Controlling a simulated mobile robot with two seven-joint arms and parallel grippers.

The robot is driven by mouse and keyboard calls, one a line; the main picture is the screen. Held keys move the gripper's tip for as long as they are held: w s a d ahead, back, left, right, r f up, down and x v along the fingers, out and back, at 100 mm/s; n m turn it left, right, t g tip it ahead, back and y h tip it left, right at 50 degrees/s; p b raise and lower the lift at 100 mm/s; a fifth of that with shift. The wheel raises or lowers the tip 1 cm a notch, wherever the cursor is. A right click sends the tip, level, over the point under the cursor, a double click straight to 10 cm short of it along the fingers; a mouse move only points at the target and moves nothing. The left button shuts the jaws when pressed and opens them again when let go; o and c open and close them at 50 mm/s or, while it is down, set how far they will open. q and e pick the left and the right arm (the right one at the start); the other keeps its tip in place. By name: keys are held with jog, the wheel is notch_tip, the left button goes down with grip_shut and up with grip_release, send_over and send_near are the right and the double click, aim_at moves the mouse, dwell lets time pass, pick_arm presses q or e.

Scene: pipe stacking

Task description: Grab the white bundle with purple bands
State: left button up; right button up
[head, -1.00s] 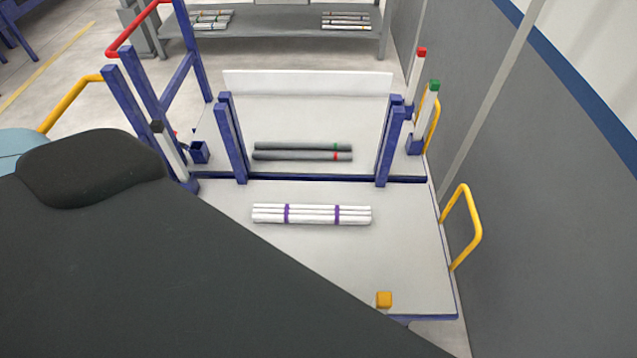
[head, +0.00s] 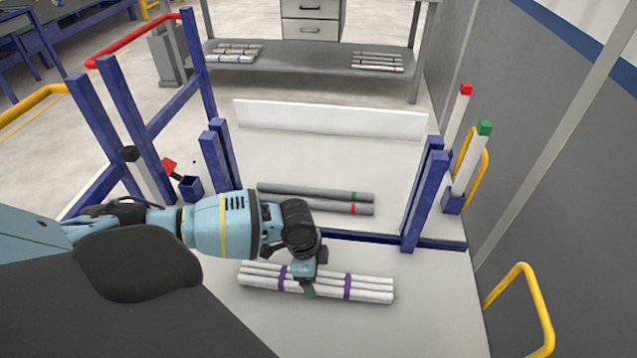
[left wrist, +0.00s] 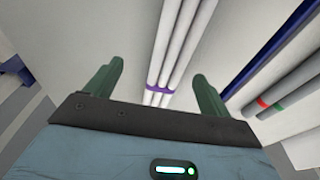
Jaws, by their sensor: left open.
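The white bundle with purple bands (head: 325,287) lies flat on the front part of the light grey table in the head view. My left gripper (head: 309,288) is over the middle of the bundle, between its two purple bands. In the left wrist view the open green fingers (left wrist: 152,85) stand apart, with the white bundle (left wrist: 180,52) running between them and one purple band showing. The bundle does not look gripped. Whether the fingertips reach down beside it, I cannot tell. My right gripper is not in view.
Two grey pipes (head: 315,197), one with a green band and one with a red band, lie behind the bundle. Blue posts (head: 425,200) stand at both sides. A yellow rail (head: 525,300) is at the right. More bundles (head: 377,61) lie on a back shelf.

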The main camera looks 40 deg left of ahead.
pick_arm(q)
jog(key=shift+w+a+r, duration=0.25)
jog(key=shift+w+a, duration=0.3)
jog(key=shift+a, duration=0.2)
jog(key=shift+d+f, duration=0.1)
jog(key=shift+f, duration=0.2)
jog(key=shift+d+f+b, duration=0.1)
jog(key=shift+f+b, duration=0.5)
jog(key=shift+f, duration=0.75)
notch_tip(320, 180, down, 4)
jog(key=shift+w+r+b, duration=0.1)
jog(key=shift+r+b, duration=0.15)
jog(key=shift+b, duration=0.25)
jog(key=shift+w+d+f, duration=0.1)
jog(key=shift+f, duration=0.4)
jog(key=shift+c, duration=0.5)
jog(key=c, duration=1.2)
